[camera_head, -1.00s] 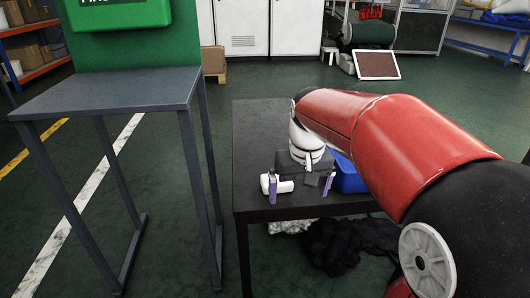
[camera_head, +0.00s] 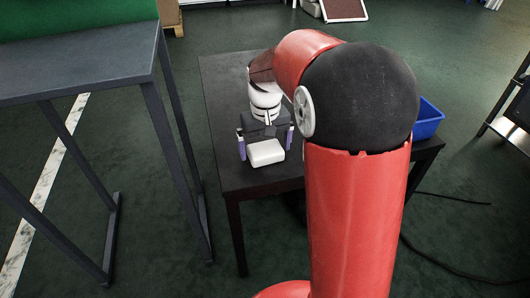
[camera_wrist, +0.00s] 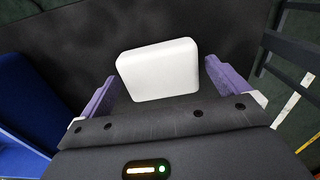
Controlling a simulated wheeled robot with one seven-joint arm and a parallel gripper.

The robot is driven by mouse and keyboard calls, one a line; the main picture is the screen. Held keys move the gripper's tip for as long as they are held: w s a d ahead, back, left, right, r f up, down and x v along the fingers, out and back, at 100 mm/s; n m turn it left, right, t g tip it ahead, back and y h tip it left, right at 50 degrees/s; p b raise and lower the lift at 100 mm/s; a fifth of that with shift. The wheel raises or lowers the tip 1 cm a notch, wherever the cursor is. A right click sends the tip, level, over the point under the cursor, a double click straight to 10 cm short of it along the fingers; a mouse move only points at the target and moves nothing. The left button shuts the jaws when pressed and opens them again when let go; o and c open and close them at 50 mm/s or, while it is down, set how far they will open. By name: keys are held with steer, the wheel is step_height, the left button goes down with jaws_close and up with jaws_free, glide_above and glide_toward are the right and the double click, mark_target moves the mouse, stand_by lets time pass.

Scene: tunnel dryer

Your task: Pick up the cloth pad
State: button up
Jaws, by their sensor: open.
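The cloth pad is a white, rounded block (camera_head: 265,153) near the front edge of the dark table (camera_head: 225,165). My gripper (camera_head: 265,145) is open, with one purple finger on each side of the pad. In the wrist view the pad (camera_wrist: 158,70) lies between and slightly beyond the fingertips of my gripper (camera_wrist: 158,80). A gap shows on the right, and the left finger is close to the pad's edge. Whether either finger touches it I cannot tell.
A blue bin (camera_head: 428,120) stands on the table's right side, partly behind my arm; it also shows at the left of the wrist view (camera_wrist: 25,105). A taller grey table (camera_head: 75,68) stands to the left, with a floor gap between. A black cable (camera_head: 440,265) lies on the floor at right.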

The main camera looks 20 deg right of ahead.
mark_target(265, 148)
steer(key=shift+f, duration=0.55)
steer(key=c, duration=0.9)
steer(key=shift+r, duration=0.1)
step_height(265, 148, up, 20)
steer(key=p, duration=0.2)
